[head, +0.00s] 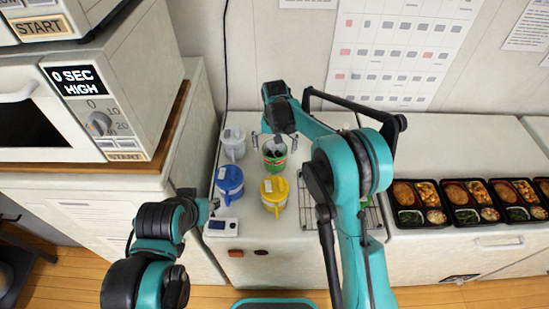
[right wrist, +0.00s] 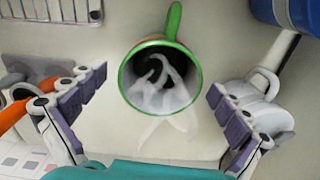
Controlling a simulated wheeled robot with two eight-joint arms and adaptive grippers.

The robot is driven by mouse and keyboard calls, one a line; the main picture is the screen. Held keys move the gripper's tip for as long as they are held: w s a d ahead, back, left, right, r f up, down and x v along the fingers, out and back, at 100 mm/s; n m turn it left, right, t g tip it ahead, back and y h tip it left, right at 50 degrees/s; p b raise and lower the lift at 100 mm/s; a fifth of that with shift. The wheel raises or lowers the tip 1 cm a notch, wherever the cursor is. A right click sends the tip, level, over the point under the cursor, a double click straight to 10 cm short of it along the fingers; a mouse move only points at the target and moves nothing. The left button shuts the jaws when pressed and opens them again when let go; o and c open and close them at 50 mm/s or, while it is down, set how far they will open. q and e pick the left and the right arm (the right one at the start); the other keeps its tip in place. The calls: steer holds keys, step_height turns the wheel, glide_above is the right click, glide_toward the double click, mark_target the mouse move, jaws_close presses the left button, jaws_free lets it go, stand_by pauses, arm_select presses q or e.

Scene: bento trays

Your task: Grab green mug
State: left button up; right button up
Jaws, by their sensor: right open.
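The green mug (head: 274,159) stands upright on the white counter in the head view, partly covered by my right gripper (head: 275,141). In the right wrist view the green mug (right wrist: 124,88) is seen from above, with its green rim, green handle and dark inside. My right gripper (right wrist: 157,88) is open, with one finger on each side of the mug and gaps between. Pale wisps show over the mug's mouth. My left gripper (head: 211,206) is low at the left, by the counter's front; its jaws are too small to read.
A white mug (head: 233,146), a blue mug (head: 229,184) and a yellow mug (head: 273,197) stand close around the green mug. A small white scale-like device (head: 221,227) lies at the front. A wire rack (head: 306,205) is at the right, partly behind my right arm.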

steer(key=f+b, duration=0.1)
steer(key=f, duration=0.4)
steer(key=shift+s+f, duration=0.15)
steer(key=shift+s, duration=0.05)
steer(key=c, duration=1.8)
